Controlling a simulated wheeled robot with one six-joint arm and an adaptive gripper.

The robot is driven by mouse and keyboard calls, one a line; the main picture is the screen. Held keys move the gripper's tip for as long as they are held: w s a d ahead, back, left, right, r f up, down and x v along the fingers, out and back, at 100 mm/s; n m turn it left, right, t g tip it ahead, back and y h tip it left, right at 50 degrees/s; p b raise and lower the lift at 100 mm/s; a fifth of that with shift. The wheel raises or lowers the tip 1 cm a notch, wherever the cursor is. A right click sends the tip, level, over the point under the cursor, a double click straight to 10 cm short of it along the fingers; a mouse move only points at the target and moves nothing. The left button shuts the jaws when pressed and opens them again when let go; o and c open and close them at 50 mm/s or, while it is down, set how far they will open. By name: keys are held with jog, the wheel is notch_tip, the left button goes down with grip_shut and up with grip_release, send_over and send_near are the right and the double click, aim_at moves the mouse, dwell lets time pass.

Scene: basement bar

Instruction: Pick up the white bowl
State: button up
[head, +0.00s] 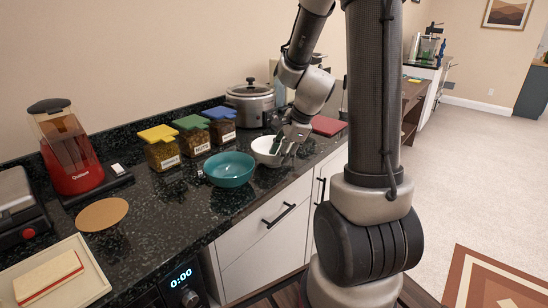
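The white bowl (262,151) stands upright on the dark speckled counter, just right of and behind a teal bowl (229,169). My gripper (283,154) is at the white bowl's right side, pointing down, and covers part of its rim. A dark green shape shows inside or in front of the white bowl by the fingers; I cannot tell what it is. The fingers are small here, and I cannot tell whether they touch the bowl or are open or shut.
Several jars with coloured lids (193,135) and a slow cooker (250,103) stand behind the bowls. A dark red item (328,126) lies to the right. A red blender-like appliance (70,152), a cork disc (102,214) and a tray with a sandwich-like item (92,285) are left.

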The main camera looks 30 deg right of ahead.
jog(key=x, duration=0.2)
jog(key=shift+w+f, duration=0.1)
jog(key=shift+f, duration=0.25)
grip_shut()
jog(key=shift+r, duration=0.1)
